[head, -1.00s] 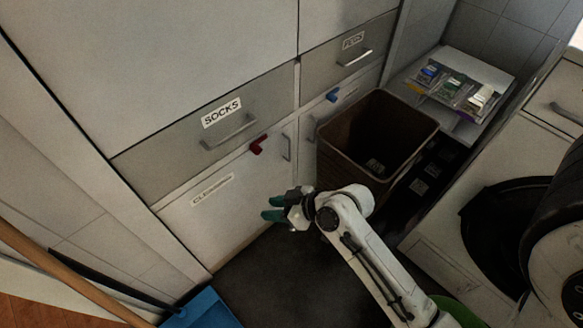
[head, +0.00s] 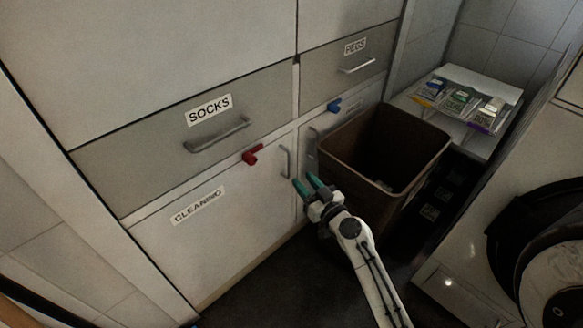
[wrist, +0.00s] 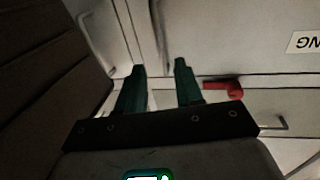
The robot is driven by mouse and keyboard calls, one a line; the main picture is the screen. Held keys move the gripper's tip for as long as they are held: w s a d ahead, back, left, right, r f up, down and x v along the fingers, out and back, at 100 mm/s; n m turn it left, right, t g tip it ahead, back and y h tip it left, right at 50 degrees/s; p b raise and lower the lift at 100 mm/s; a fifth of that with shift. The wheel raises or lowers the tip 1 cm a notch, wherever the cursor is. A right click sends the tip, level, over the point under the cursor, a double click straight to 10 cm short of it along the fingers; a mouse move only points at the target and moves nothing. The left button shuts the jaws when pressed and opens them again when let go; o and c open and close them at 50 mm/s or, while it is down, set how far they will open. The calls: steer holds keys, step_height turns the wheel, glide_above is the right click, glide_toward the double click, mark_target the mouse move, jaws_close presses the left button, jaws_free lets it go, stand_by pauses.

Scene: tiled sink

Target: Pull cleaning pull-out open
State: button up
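The cleaning pull-out (head: 215,235) is a white front low on the left, labelled CLEANING, and it looks closed. Its vertical bar handle (head: 285,162) is near its upper right edge. A red latch (head: 253,154) sits at its top edge; the latch also shows right of my fingers in the wrist view (wrist: 225,89). My gripper (head: 308,185) has green fingers, spread apart and empty. In the head view it is just right of and below the handle. In the upside-down wrist view, the fingers (wrist: 158,80) point toward the seam between the two fronts.
A brown bin (head: 385,150) stands right of my gripper, before the neighbouring front with a blue latch (head: 334,105). The SOCKS drawer (head: 165,150) is above the pull-out. A white surface with packets (head: 465,100) is at the back right. Dark floor (head: 265,285) before the pull-out is clear.

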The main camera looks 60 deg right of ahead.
mark_target(289, 165)
steer(key=x, duration=0.7)
steer(key=shift+w+p, duration=0.2)
steer(key=shift+p, duration=0.2)
jaws_close()
stand_by(1.0)
